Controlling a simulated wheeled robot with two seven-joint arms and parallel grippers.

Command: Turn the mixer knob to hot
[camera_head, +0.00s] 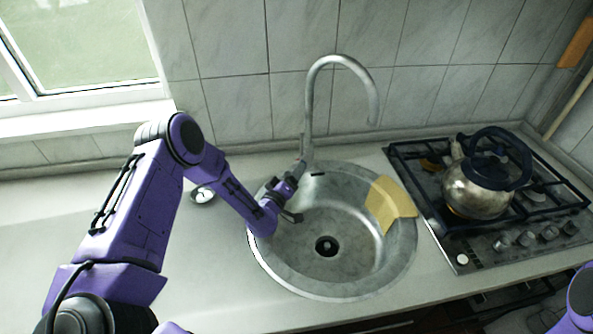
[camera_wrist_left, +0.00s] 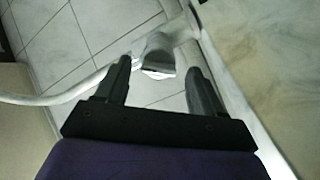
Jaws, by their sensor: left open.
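The grey faucet (camera_head: 311,110) stands at the back of the sink, its spout curving over to the right. Its mixer knob (camera_head: 300,165) is small and partly hidden near my left gripper (camera_head: 289,185). In the left wrist view the knob (camera_wrist_left: 155,53) is a pale grey lever end lying ahead, between the two dark fingers of my left gripper (camera_wrist_left: 159,66). The fingers are apart, with gaps visible on both sides of the knob. The faucet's curved spout (camera_wrist_left: 45,99) runs off to the left there. My right gripper is outside both views.
The round steel sink (camera_head: 345,285) has a yellow cloth (camera_head: 389,204) over its right side. A kettle (camera_head: 477,188) stands on the gas hob (camera_head: 440,232) at right. A small white round item (camera_head: 203,195) lies on the counter left of the sink. The left counter is mostly clear.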

